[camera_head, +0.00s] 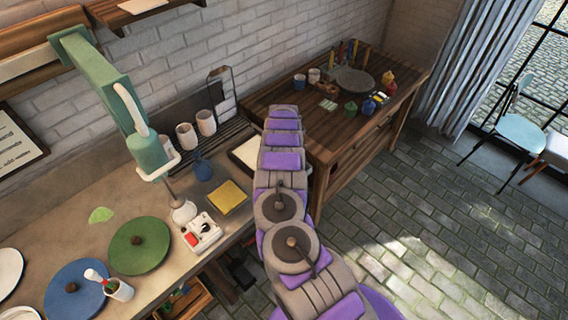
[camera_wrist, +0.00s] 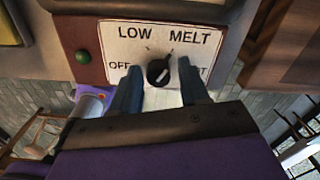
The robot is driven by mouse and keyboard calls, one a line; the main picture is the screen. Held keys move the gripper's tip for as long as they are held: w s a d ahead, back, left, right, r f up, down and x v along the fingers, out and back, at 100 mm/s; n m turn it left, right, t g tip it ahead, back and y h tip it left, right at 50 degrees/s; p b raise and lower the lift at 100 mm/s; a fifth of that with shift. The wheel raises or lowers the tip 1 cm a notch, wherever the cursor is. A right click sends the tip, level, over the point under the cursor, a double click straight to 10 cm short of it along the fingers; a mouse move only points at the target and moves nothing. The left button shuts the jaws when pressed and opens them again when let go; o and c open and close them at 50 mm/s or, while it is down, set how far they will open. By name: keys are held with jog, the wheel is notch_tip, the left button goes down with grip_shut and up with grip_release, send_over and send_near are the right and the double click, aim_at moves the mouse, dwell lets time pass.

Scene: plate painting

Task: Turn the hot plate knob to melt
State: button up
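In the wrist view the hot plate's white control panel (camera_wrist: 105,42) faces me, with LOW, MELT, OFF and a partly hidden label at right. A round black knob (camera_wrist: 158,71) with a white mark sits below LOW and MELT. The mark slants between lower left and upper right; which end points is unclear. My gripper (camera_wrist: 160,85) is open, with one dark finger on each side of the knob and visible gaps. Contact with the panel cannot be told. In the head view my arm reaches toward the back counter, and the gripper and knob are hidden.
A green button (camera_wrist: 82,57) sits left of the panel. In the head view, a counter (camera_head: 72,238) at left carries a green plate (camera_head: 130,255), a blue plate (camera_head: 62,300) and a yellow sponge (camera_head: 228,197).

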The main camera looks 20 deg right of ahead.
jog(key=shift+o, duration=0.8)
jog(key=shift+s, duration=0.15)
notch_tip(320, 180, up, 17)
jog(key=shift+p, duration=0.35)
jog(key=shift+r, duration=0.1)
